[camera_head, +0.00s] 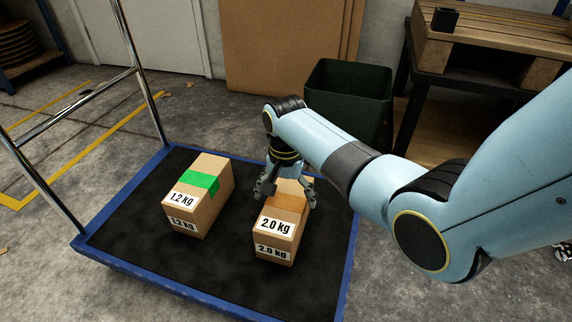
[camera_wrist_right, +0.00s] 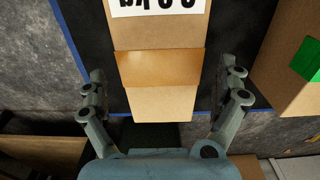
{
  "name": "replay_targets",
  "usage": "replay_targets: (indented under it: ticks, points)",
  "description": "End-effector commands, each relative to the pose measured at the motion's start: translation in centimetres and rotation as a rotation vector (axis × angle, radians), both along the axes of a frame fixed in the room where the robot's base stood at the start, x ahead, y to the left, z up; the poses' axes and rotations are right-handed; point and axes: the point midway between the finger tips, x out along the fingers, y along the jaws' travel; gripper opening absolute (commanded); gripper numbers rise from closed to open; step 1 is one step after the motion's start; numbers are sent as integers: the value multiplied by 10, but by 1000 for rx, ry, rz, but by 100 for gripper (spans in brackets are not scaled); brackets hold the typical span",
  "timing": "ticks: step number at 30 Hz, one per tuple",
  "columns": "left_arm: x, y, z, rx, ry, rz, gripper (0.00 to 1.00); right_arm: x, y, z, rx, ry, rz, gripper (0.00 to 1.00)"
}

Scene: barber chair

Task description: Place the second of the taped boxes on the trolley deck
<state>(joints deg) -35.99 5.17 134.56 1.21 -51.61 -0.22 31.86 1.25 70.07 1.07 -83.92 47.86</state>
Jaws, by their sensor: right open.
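The box labelled 2.0 kg (camera_head: 279,228), with brown tape across its top, stands upright on the black trolley deck (camera_head: 215,268). The box labelled 1.2 kg (camera_head: 199,196), with green tape, stands on the deck to its left, apart from it. My right gripper (camera_head: 285,198) is open above the 2.0 kg box, one finger on either side of it. In the right wrist view the fingers are spread wide around the 2.0 kg box (camera_wrist_right: 161,67), with gaps on both sides. The 1.2 kg box is at the right edge there (camera_wrist_right: 285,75). My left gripper does not show.
A metal handle frame (camera_head: 143,80) rises at the deck's left end. A dark green bin (camera_head: 347,98) stands behind the trolley. A wooden pallet (camera_head: 490,45) rests on a dark table at the back right. Free deck lies in front of the boxes.

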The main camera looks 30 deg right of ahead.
Motion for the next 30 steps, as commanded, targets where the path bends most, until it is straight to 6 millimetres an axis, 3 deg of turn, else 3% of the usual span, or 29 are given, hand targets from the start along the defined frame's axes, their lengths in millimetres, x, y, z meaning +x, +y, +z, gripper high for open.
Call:
replay_targets:
  ticks: [1,6,9,12,23,26,29,30]
  points:
    - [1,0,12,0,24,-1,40,2,0,11,0,-4,0,100]
    - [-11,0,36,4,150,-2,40,1,0,30,0,-4,0,100]
    - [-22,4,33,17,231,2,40,3,0,59,0,-9,0,100]
    - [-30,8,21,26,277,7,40,3,0,72,0,-6,0,100]
    - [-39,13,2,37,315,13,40,-1,0,83,-1,1,1,100]
    - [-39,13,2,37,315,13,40,-15,-2,75,-4,-2,30,100]
    - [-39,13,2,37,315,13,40,-54,-7,59,-13,-16,122,100]
    - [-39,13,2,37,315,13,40,-76,-10,52,-20,-26,178,100]
